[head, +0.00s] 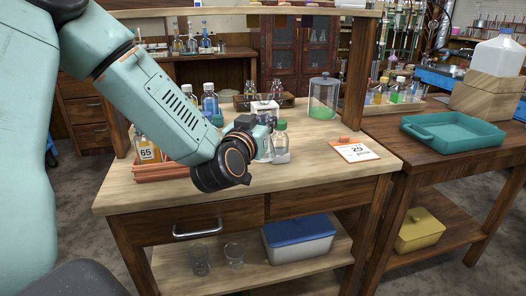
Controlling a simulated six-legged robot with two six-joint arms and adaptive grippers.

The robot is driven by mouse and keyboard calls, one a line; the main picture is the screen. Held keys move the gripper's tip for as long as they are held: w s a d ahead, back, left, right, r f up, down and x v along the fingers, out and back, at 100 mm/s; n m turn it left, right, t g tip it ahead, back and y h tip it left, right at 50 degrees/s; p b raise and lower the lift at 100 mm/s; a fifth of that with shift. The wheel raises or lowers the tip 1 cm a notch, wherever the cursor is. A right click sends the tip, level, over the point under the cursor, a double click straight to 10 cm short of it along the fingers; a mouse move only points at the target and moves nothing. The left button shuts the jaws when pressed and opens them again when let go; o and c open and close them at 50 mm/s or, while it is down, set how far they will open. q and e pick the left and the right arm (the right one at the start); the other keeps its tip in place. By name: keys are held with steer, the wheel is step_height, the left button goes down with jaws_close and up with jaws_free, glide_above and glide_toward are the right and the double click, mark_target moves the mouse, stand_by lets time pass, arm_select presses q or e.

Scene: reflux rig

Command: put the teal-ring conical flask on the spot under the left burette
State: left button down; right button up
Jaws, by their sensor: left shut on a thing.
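My left arm reaches in from the left over the wooden bench. My left gripper (263,126) is small in view and partly hidden by its own wrist. It is shut on what looks like a clear glass conical flask (265,152), low over or on the bench top. I cannot make out a teal ring on it. A green-capped bottle (281,143) with white contents stands right beside it; I cannot tell whether they touch. I cannot pick out the left burette or the spot under it. My right gripper is not in view.
A glass jar with green liquid (322,100) and a card reading 29 (354,149) are to the right. An orange tray (160,172) and blue bottles (210,101) are left. A teal tray (453,130) lies on the right bench. The bench's front strip is clear.

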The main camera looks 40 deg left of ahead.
arm_select(q)
steer(key=shift+w+f, duration=0.15)
steer(key=shift+f, duration=0.6)
steer(key=f+b, duration=0.2)
steer(key=f, duration=0.1)
steer(key=shift+s, duration=0.2)
steer(key=shift+w+f, duration=0.1)
steer(key=shift+f, duration=0.15)
steer(key=shift+w, duration=0.1)
steer(key=shift+s+f, duration=0.1)
steer(key=shift+s, duration=0.1)
steer(key=c, duration=1.4)
jaws_free()
steer(key=shift+w+f, duration=0.1)
steer(key=shift+w, duration=0.05)
steer(key=shift+o, duration=1.1)
